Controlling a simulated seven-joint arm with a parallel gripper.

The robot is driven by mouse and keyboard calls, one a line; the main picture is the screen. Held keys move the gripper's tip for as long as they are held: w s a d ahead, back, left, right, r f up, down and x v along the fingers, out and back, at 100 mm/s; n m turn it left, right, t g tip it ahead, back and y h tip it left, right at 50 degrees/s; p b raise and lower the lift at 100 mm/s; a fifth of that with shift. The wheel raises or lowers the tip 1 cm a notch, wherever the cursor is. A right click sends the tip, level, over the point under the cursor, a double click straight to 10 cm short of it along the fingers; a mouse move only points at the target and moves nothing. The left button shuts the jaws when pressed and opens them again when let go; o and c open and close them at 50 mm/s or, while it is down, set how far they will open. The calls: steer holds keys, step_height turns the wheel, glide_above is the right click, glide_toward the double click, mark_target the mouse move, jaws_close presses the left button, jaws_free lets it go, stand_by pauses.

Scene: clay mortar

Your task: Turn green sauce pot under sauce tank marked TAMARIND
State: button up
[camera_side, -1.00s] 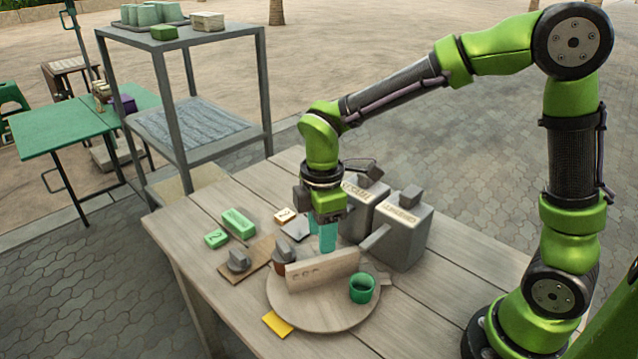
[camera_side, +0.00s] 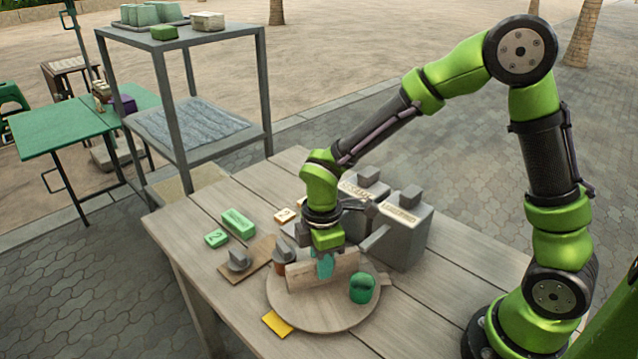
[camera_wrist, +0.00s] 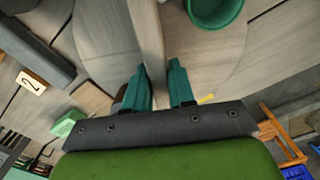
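The green pot (camera_side: 362,289) stands near the right rim of a round wooden turntable (camera_side: 322,318); it also shows at the top of the wrist view (camera_wrist: 212,10). An upright wooden board (camera_side: 310,274) crosses the turntable, with the pot on its near side. My gripper (camera_side: 324,270) is low over the board. In the wrist view its teal fingers (camera_wrist: 160,80) are apart, one on each side of the board (camera_wrist: 150,40); contact is unclear. Two grey sauce tanks stand behind: the left label reads SESAME (camera_side: 357,190), the right tank's label (camera_side: 402,216) is too blurred to read surely.
A small lidded pot on a wooden board (camera_side: 240,262) and another dark pot (camera_side: 284,254) are left of the turntable. Green blocks (camera_side: 238,222), a number tile (camera_side: 284,215) and a yellow card (camera_side: 277,324) lie around it. The table's front right is clear.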

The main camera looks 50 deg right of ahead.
jaws_close()
steer(key=shift+n, duration=0.7)
steer(key=shift+s+n, duration=0.1)
steer(key=shift+n, duration=2.5)
steer(key=o, duration=0.5)
jaws_free()
steer(key=shift+o, duration=0.2)
